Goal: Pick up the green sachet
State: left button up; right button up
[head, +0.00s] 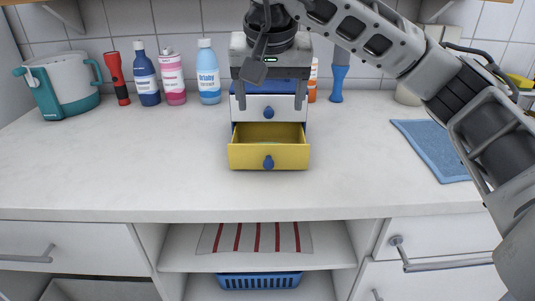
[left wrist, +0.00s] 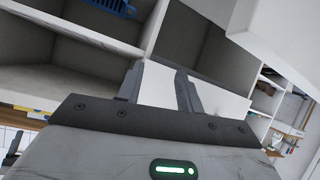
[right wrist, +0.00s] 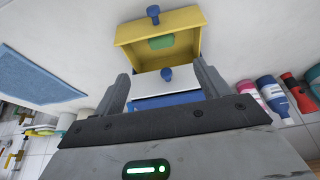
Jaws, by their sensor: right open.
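The green sachet (right wrist: 161,43) lies inside the pulled-out yellow drawer (right wrist: 190,22) in the right wrist view. My right gripper (head: 270,97) is open and empty, pointing down in front of the small chest's upper part, above and behind the open drawer. Its fingers (right wrist: 161,75) stand apart in the right wrist view, with the sachet beyond them. My left gripper (left wrist: 160,76) is open and empty, near the shelves under the counter; the head view does not show it.
The chest's white drawer (head: 252,108) is closed above the yellow one. Several bottles, such as a light blue one (head: 208,75), stand left of the chest. A blue cloth (head: 437,148) lies right. The counter (head: 150,170) in front is clear.

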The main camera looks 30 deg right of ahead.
jog(key=x, duration=1.2)
jog(key=shift+w+f, duration=0.25)
jog(key=c, duration=1)
